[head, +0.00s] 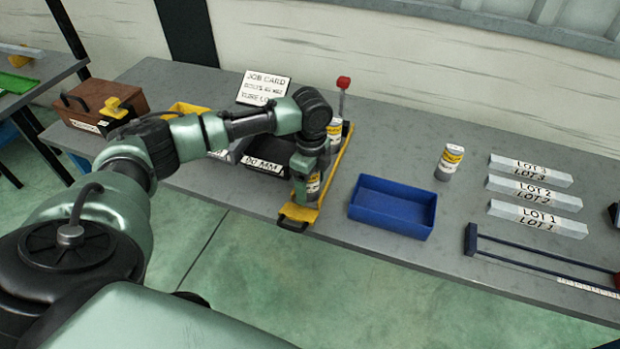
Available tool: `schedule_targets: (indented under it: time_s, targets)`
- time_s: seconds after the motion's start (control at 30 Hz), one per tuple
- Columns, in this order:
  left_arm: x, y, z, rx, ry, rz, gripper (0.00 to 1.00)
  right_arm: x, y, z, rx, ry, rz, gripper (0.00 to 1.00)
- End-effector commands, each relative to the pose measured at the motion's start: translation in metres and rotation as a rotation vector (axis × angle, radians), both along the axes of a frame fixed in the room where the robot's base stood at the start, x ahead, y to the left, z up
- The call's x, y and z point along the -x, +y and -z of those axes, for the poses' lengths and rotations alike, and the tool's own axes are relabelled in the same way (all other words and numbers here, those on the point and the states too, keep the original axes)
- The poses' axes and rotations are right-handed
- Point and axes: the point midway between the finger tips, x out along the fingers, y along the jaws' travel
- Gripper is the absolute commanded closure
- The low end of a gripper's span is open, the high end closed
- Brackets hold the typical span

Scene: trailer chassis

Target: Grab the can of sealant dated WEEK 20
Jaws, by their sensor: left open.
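Three similar grey and white cans with yellow label bands show in the head view; their week dates are too small to read. One can (313,186) is at my left gripper (306,192), low over the yellow-edged strip near the table's front. The gripper is open and points down; it partly hides this can, and I cannot tell whether the fingers touch it. A second can (335,129) stands farther back, partly hidden by my wrist. A third can (450,163) stands upright on the open table to the right of the blue tray. My right gripper is not in view.
A blue empty tray (393,207) sits right of my gripper. A red-topped post (343,88) and a job card (263,88) stand behind. White lot bars (538,218) lie at right. A brown toolbox (103,103) and yellow bin (186,109) are at left.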

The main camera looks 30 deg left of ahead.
Motion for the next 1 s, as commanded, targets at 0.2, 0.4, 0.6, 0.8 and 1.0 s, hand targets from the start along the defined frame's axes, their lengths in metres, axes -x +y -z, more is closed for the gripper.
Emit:
schedule_targets:
  time_s: [0.2, 0.4, 0.6, 0.8, 1.0]
  targets:
    - [0.000, 0.000, 0.002, 0.000, -0.002, 0.001, 0.30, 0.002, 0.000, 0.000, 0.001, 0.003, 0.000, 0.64]
    - [0.000, 0.000, 0.002, 0.000, -0.002, 0.000, 0.77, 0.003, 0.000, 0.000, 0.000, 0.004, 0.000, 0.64]
    - [-0.001, 0.000, 0.001, 0.001, -0.003, 0.000, 1.00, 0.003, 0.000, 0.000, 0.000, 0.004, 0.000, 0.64]
    - [-0.001, 0.000, -0.001, 0.001, -0.003, 0.000, 1.00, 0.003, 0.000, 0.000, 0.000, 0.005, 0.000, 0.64]
    - [-0.002, 0.000, -0.017, 0.000, -0.007, 0.000, 1.00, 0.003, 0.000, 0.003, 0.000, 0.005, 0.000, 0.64]
